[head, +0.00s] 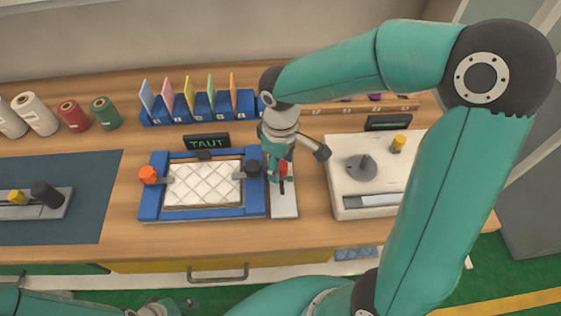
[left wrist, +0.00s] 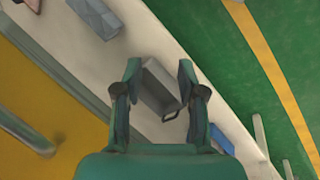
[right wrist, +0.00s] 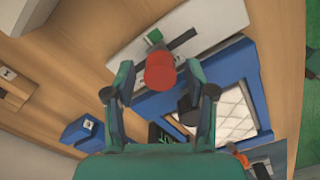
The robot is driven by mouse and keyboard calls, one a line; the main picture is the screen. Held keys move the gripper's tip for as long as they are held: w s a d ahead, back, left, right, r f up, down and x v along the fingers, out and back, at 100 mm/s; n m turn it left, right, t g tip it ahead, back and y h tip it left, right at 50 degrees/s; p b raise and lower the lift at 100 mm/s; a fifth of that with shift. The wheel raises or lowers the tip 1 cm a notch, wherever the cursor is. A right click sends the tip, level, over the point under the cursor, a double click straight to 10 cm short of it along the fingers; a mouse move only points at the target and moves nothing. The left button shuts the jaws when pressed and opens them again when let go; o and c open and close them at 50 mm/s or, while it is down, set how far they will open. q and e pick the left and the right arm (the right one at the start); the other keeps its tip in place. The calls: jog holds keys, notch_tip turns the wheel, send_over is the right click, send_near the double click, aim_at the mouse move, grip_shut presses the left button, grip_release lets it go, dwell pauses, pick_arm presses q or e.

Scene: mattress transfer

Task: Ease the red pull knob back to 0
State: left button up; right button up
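The red pull knob (head: 283,167) stands on a slotted white plate (head: 286,208) right of the blue frame (head: 149,202). In the right wrist view the red knob (right wrist: 160,72) lies between the fingertips of my right gripper (right wrist: 160,73). A small gap shows on each side of it, so the gripper looks open around the knob. Its depth relative to the fingertips is hard to tell. A green block (right wrist: 154,37) sits on the plate near the slot. My left gripper (left wrist: 160,75) is open and empty, low in front of the bench.
A quilted white pad (head: 203,184) lies in the blue frame, with an orange knob (head: 148,175) at left. A display (head: 206,142) behind reads TAUT. A white device (head: 345,208) stands close on the right. A drawer handle (head: 218,274) sticks out in front.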

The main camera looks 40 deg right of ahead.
grip_shut()
jog(key=shift+w+d+r+p, duration=0.1)
jog(key=shift+w+d, duration=0.35)
jog(key=shift+w, duration=0.3)
jog(key=shift+w+d+f+p, duration=0.1)
jog(key=shift+w+d, duration=0.3)
jog(key=shift+w, duration=0.3)
jog(key=shift+w+d+r+p, duration=0.1)
jog(key=shift+w+d, duration=0.35)
jog(key=shift+w, duration=0.3)
jog(key=shift+o, duration=1)
grip_release()
notch_tip(320, 180, up, 12)
